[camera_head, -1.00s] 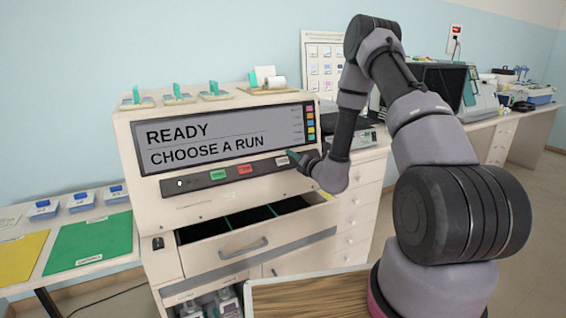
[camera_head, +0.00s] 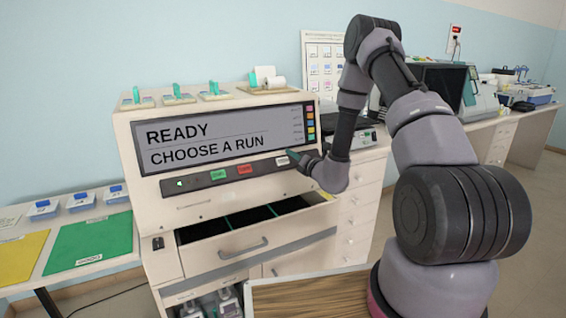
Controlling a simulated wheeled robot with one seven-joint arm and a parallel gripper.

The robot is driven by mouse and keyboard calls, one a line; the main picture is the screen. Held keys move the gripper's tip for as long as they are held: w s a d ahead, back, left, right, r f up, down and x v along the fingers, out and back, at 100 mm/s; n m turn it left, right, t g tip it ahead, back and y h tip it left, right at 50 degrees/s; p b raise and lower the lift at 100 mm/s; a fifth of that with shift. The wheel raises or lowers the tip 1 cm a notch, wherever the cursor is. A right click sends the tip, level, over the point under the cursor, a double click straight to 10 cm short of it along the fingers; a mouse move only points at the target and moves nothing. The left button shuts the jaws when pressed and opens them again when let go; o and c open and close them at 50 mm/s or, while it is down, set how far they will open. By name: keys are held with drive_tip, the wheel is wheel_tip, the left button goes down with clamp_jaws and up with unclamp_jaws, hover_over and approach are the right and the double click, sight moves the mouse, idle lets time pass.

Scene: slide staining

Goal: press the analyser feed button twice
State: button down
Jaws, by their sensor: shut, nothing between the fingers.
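The analyser (camera_head: 155,205) is a cream cabinet with a dark screen (camera_head: 225,137) reading "READY" and "CHOOSE A RUN". Below the screen a dark button strip (camera_head: 200,181) carries a green button (camera_head: 218,174), a red button (camera_head: 245,169) and a pale button (camera_head: 281,161) at its right end. The button labels are too small to read. My gripper (camera_head: 292,155) is shut and empty, its tip at the right end of the strip beside the pale button. I cannot tell whether it touches the button.
An open drawer (camera_head: 243,243) with dark compartments juts out below the strip. Slide holders and a paper roll (camera_head: 276,83) stand on top of the analyser. A green mat (camera_head: 90,240) and a yellow mat (camera_head: 20,257) lie on the left bench.

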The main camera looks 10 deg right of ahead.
sight(287, 160)
idle(0.9)
drive_tip(key=s+r, duration=0.2)
drive_tip(key=shift+s+d+r, duration=0.3)
drive_tip(key=shift+d+r, duration=0.05)
drive_tip(key=shift+d, duration=0.05)
drive_tip(key=shift+w+a+f, duration=0.3)
drive_tip(key=shift+w+f, duration=0.7)
drive_tip(key=shift+f, duration=0.05)
drive_tip(key=shift+w+a+f, duration=0.35)
drive_tip(key=shift+w+f, duration=0.65)
drive_tip(key=shift+f, duration=0.05)
drive_tip(key=shift+w+a+f, duration=0.3)
drive_tip(key=shift+w+f, duration=0.7)
drive_tip(key=shift+f, duration=0.05)
drive_tip(key=shift+w+a+f, duration=0.1)
drive_tip(key=shift+w+f, duration=0.15)
drive_tip(key=shift+w, duration=0.05)
